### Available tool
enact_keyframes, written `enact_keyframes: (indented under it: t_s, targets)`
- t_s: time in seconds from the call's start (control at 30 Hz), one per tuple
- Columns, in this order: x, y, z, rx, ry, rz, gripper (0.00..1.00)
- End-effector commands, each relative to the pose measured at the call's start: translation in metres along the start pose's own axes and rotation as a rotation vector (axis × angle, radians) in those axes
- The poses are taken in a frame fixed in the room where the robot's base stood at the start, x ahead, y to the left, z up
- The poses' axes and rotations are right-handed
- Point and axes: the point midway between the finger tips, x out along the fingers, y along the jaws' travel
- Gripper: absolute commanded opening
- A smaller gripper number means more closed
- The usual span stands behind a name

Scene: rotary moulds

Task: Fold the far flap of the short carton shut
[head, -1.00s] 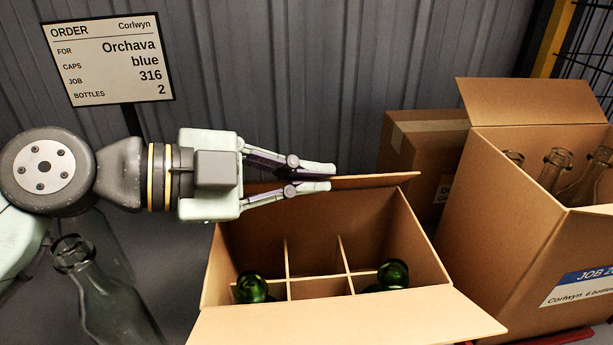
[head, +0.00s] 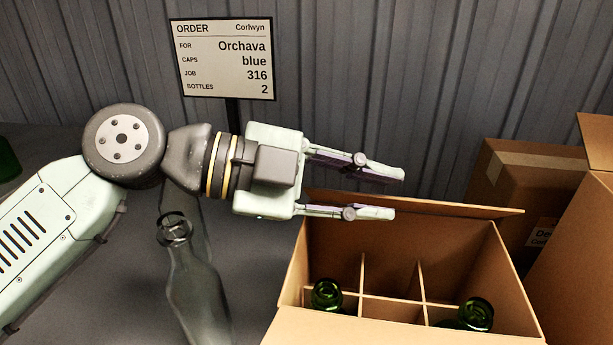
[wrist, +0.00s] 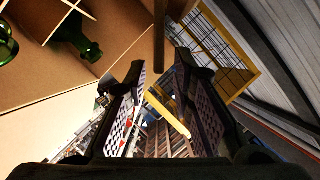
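The short carton (head: 513,277) stands open at the lower right in the head view, with dividers and two green bottles (head: 327,294) (head: 475,314) inside. Its far flap (head: 470,207) shows as a thin, nearly edge-on strip along the far rim. In the wrist view the flap (wrist: 159,35) is a narrow brown strip, lined up between the fingertips. My gripper (head: 398,193) is open and empty above the far rim, its lower finger in front of the flap's left part. I cannot tell whether a finger touches the flap.
A taller carton (head: 590,240) stands at the right, with a closed taped box (head: 530,185) behind. A clear bottle (head: 190,285) stands left of the short carton, below my arm. The order sign (head: 222,60) stands behind, before a corrugated wall (head: 400,80).

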Motion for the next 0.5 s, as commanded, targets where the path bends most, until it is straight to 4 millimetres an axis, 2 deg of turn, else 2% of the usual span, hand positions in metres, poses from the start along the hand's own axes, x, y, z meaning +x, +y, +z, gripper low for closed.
enact_keyframes:
  t_s: [0.03,0.2,0.33,0.5]
  targets:
    - [-0.013,-0.001,0.0,0.0,-0.001,-0.008,0.23]
    - [-0.049,-0.001,0.0,0.0,0.0,-0.005,0.23]
    - [-0.068,0.0,0.0,0.001,-0.001,-0.003,0.23]
    - [-0.08,0.0,0.0,0.001,-0.001,-0.001,0.23]
